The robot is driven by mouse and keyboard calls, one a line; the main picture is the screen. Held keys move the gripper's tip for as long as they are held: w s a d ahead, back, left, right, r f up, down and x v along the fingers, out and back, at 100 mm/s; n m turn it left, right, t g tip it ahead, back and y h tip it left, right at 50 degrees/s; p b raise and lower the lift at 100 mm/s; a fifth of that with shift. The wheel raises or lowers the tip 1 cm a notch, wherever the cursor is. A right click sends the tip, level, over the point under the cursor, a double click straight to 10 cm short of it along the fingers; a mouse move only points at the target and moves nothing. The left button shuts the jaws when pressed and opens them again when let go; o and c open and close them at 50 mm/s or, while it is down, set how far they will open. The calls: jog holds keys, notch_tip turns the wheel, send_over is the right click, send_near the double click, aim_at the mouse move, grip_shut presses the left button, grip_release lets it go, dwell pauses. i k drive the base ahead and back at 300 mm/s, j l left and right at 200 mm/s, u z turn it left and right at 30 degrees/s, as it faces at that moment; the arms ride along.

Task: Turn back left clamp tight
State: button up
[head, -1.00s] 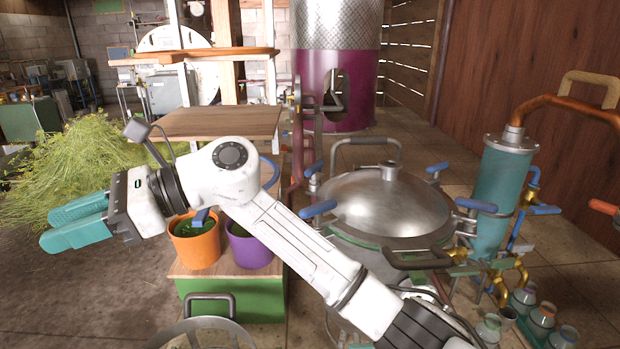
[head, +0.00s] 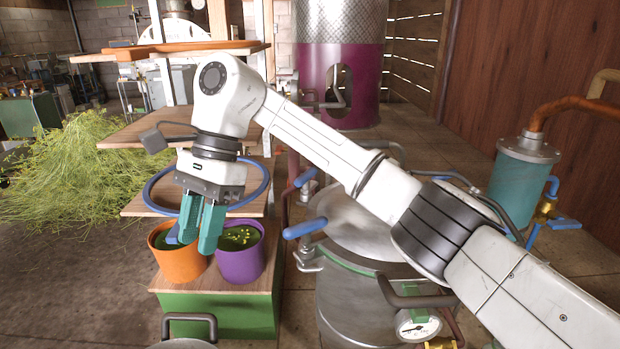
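The still pot (head: 345,290) stands right of centre under its domed steel lid (head: 340,222). My arm crosses in front of the lid's right part and hides the right-hand clamps. The back left clamp shows as a blue handle (head: 305,177) at the lid's far left rim. The front left clamp's blue handle (head: 305,228) is nearer and sticks out to the left. My gripper (head: 200,240) points down with teal fingers a little apart and nothing between them. It hangs in front of the two herb pots, well left of both clamps.
An orange pot (head: 178,266) and a purple pot (head: 240,265) with greens stand on a green-sided bench (head: 215,315). A blue ring (head: 262,190) is behind my gripper. A teal condenser (head: 520,185) with a copper pipe stands right. Cut herbs (head: 75,175) lie left.

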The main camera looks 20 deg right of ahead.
aim_at(304, 180)
jog(key=i+l, duration=0.55)
jog(key=l, duration=0.3)
jog(key=i+l, duration=0.3)
jog(key=l, duration=0.1)
